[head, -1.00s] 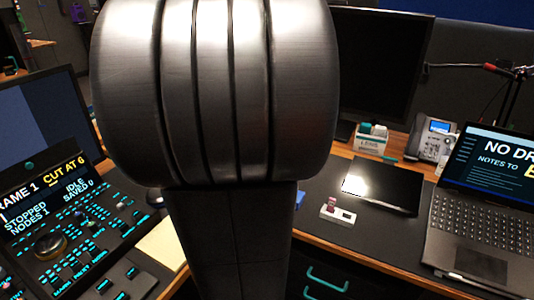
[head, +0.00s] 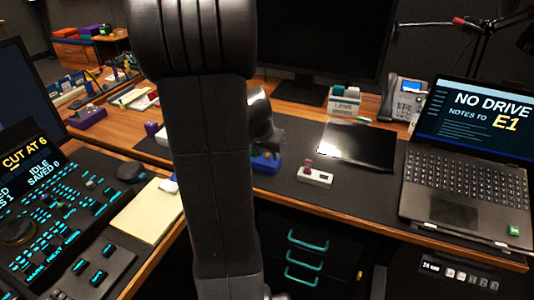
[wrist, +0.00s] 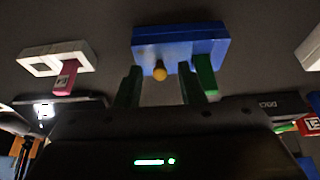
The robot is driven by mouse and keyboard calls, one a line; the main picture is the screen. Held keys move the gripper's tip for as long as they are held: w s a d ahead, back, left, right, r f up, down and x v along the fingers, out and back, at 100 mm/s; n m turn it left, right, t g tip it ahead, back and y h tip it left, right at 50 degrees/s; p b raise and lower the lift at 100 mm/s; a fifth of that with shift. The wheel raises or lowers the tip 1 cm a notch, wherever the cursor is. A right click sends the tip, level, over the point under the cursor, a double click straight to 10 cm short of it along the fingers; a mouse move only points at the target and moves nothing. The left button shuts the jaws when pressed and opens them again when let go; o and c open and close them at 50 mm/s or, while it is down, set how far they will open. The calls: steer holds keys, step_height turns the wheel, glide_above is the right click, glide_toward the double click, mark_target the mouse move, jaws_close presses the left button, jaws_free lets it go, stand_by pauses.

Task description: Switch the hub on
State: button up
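A blue box (head: 266,163) sits on the dark desk mat beside my arm in the head view, partly hidden. In the wrist view the blue box (wrist: 178,45) is straight ahead, with a round yellow knob (wrist: 160,74) and a green piece (wrist: 205,78) on it. My gripper (wrist: 158,88) is open and empty, its two dark green fingers pointing at the box on either side of the knob. I cannot tell whether they touch it. A white block (head: 316,177) with a pink plug (head: 308,165) lies to the right. No label shows which is the hub.
A black tablet (head: 357,146) and a laptop (head: 465,165) lie to the right. A control panel (head: 60,215) and a yellow notepad (head: 147,210) are at the left. A monitor (head: 325,45) stands behind. Drawers with teal handles (head: 305,262) are below the desk edge.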

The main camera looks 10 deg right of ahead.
mark_target(270, 158)
jaws_close()
steer(key=shift+r+p, duration=0.15)
steer(key=shift+p, duration=0.4)
steer(key=shift+w+d+r+p, duration=0.1)
steer(key=shift+p, duration=0.4)
steer(key=p, duration=0.2)
steer(key=g+y+p, duration=0.1)
steer(key=p, duration=0.1)
steer(key=shift+w+d+r, duration=0.15)
steer(key=shift+w+r, duration=0.1)
steer(key=g+y+p, duration=0.1)
steer(key=p, duration=0.2)
steer(key=w+g+y+p, duration=0.1)
steer(key=g+p, duration=0.1)
steer(key=p, duration=0.2)
steer(key=shift+w+d+f, duration=0.1)
steer(key=shift+d, duration=0.3)
steer(key=g+y+p, duration=0.1)
steer(key=p, duration=0.1)
steer(key=w+f+g+p, duration=0.1)
steer(key=g+p, duration=0.1)
steer(key=shift+d+y, duration=0.35)
steer(key=shift+y, duration=0.05)
